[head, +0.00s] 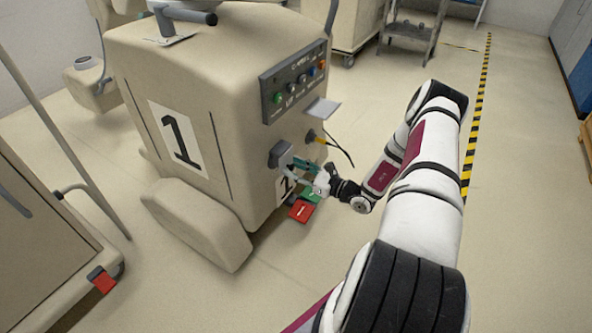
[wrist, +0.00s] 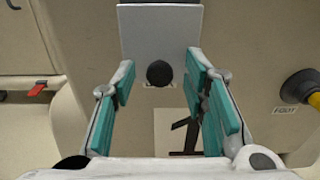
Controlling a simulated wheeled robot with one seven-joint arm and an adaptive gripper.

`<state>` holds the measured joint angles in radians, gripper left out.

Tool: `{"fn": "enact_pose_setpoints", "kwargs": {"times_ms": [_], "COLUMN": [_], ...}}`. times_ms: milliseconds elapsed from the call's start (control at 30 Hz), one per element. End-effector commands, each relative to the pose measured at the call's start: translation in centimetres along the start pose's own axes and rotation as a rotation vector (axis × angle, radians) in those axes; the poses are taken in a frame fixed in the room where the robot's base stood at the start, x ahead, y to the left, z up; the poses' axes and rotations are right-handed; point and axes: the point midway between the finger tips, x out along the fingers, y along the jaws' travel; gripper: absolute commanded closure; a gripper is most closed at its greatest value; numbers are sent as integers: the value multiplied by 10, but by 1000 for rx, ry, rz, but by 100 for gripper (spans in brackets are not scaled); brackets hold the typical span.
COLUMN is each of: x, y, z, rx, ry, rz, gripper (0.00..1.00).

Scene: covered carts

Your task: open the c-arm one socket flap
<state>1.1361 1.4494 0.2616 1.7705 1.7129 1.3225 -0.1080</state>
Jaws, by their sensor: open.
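The c-arm one cart (head: 225,75) is a beige covered body with a large "1" label on its side. On its front, a dark grey socket housing (head: 280,153) stands above a smaller "1" label. In the wrist view, a pale grey flap (wrist: 158,38) with a round black knob (wrist: 159,74) at its lower edge hangs below a dark top part. How far the flap stands out is hard to tell. My gripper (head: 299,168) is at the socket. Its teal-padded fingers (wrist: 160,62) are open, one on each side of the flap and knob, with gaps showing.
A yellow plug (wrist: 302,84) with a black cable sits right of the flap, above a "FOOT" label. Red and green pedals (head: 301,210) lie low below my gripper. Open floor is at right.

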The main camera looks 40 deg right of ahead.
Motion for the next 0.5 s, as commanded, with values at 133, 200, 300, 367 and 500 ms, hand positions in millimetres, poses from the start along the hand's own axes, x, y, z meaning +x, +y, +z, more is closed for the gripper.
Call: {"fn": "enact_pose_setpoints", "kwargs": {"times_ms": [133, 200, 300, 367, 500], "x": [0, 0, 0, 0, 0], "y": [0, 0, 0, 0, 0], "z": [0, 0, 0, 0, 1], "rx": [0, 0, 0, 0, 0], "ry": [0, 0, 0, 0, 3], "rz": [0, 0, 0, 0, 0], "gripper": [76, 91, 100, 100, 100]}}
